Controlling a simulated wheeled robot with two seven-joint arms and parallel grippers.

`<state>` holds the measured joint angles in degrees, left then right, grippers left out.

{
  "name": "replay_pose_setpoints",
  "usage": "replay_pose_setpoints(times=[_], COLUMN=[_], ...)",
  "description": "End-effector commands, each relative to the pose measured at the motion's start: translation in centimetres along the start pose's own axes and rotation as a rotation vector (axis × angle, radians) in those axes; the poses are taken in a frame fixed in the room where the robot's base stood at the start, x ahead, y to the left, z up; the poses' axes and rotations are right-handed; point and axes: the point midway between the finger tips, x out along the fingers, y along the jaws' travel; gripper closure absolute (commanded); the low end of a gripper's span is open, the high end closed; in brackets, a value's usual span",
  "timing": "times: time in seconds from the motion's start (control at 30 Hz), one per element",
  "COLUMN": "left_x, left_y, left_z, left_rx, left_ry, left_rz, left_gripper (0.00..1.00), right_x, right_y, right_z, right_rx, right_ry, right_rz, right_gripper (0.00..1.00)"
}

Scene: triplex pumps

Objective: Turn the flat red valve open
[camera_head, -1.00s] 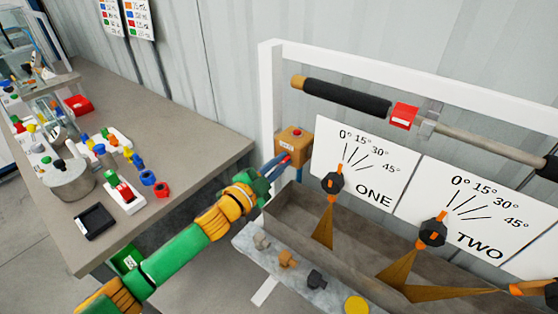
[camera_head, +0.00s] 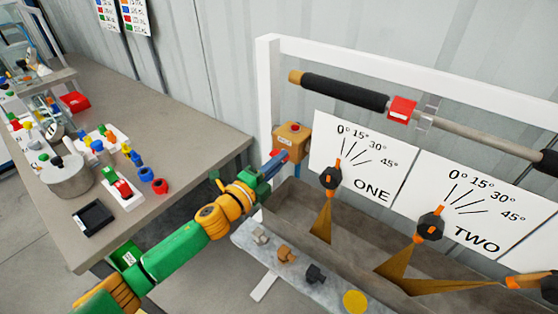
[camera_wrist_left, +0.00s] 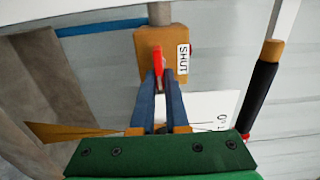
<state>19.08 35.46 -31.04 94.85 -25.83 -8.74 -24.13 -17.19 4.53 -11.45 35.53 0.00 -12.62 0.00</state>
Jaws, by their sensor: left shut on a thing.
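The flat red valve handle (camera_wrist_left: 158,60) stands on the front of an orange-brown valve box (camera_wrist_left: 178,50) marked SHUT. In the head view the valve box (camera_head: 291,138) is fixed by the white frame post, and a bit of the red handle (camera_head: 280,153) shows at my fingertips. My left gripper (camera_head: 277,158) reaches the box from the lower left. In the left wrist view its blue fingers (camera_wrist_left: 158,76) are shut on the red handle, one on each side. The fingers hide the handle's lower part. My right gripper is not in view.
A grey trough (camera_head: 292,205) with hanging brown jets lies right of my arm, under white angle boards ONE (camera_head: 365,158) and TWO (camera_head: 470,200). A black-sleeved bar (camera_head: 345,93) runs above. A cluttered workbench (camera_head: 195,130) stands at the left.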

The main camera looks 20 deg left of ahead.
Motion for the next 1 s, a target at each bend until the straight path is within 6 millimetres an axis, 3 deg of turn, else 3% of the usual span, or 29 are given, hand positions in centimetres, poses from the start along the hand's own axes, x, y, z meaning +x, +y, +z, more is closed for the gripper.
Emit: replay_pose_setpoints(times=[0.57, 0.6, 0.67, 1.0], left_x=[0.02, 0.02, 0.02, -0.25], left_y=[-0.11, -0.11, -0.10, 0.03], left_z=[0.10, 0.10, 0.09, 0.07], left_rx=[0.027, 0.027, 0.027, 0.025], left_ry=[-0.002, -0.002, -0.002, -0.001], left_rz=[-0.002, -0.002, -0.002, -0.001], left_gripper=[1.00, 0.77, 0.60, 0.57], right_x=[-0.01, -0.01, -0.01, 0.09], right_y=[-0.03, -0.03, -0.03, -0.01], right_z=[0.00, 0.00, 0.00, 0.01], right_rx=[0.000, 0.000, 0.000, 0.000], right_ry=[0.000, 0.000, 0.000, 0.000], right_rz=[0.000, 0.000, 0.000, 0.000], right_gripper=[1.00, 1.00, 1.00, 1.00])
